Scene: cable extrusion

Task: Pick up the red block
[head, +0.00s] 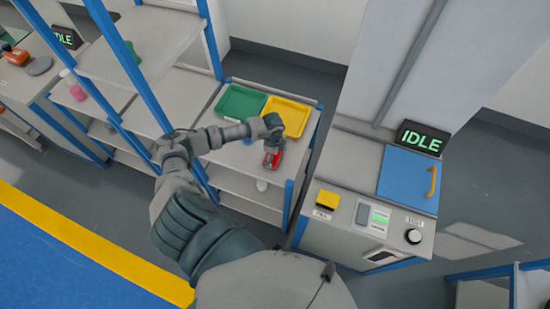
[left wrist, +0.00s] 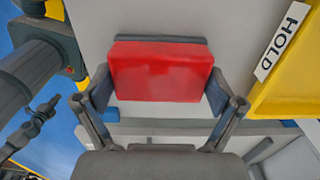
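The red block (head: 272,159) is at the front part of the shelf unit's top, just in front of the yellow tray. In the left wrist view the red block (left wrist: 162,72) fills the space between the fingers. My left gripper (head: 271,148) comes down on it from above. In the left wrist view both fingertips of the left gripper (left wrist: 160,90) meet the block's two sides, and the gripper looks shut on it. I cannot tell whether the block rests on the surface or hangs just above it. My right gripper is not in view.
A green tray (head: 241,103) and a yellow tray (head: 287,115) lie behind the block. To the right is a console (head: 365,226) with a yellow button, knob and "IDLE" sign (head: 420,139). Blue shelf posts (head: 126,62) stand left.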

